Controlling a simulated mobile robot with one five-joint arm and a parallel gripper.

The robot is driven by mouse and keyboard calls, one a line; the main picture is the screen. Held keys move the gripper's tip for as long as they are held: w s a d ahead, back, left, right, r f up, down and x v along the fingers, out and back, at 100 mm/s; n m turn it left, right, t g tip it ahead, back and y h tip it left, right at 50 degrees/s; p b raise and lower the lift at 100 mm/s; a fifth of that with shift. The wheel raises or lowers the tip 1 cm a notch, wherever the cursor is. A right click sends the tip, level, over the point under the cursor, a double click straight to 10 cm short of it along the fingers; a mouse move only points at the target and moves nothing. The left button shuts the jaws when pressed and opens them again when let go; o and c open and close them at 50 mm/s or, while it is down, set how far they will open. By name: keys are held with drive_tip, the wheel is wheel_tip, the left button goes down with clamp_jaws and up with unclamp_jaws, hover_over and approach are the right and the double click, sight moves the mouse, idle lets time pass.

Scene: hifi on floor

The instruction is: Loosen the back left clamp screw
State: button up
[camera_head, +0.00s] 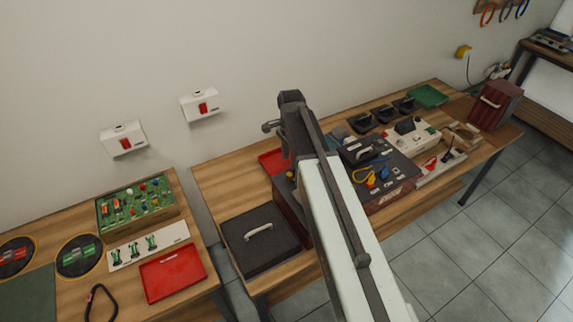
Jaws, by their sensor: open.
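My arm reaches up from the bottom of the view, and its dark end, my gripper (290,108), is in front of the wall and the right workbench. Its jaws are open, but the fingertips are hard to make out and I see nothing held. I cannot pick out the back left clamp screw. A dark panel box (398,192) with yellow, red and blue parts stands right of my arm, partly covered by it. A green board (133,208) with many coloured parts and a white plate (170,236) with green upright parts are on the left workbench.
A red tray (173,274) and a black cable loop (101,303) lie on the left bench. A black case (262,248) with a handle stands at the right bench's left end. A dark red box (497,107) stands at its far end. Tiled floor (470,265) is clear.

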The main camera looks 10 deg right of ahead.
sight(289, 174)
wheel_tip(289, 174, down, 8)
drive_tip(key=b, duration=0.8)
drive_tip(key=shift+f, duration=0.1)
clamp_jaws()
drive_tip(key=shift+a, duration=0.2)
drive_tip(key=shift+d, duration=0.1)
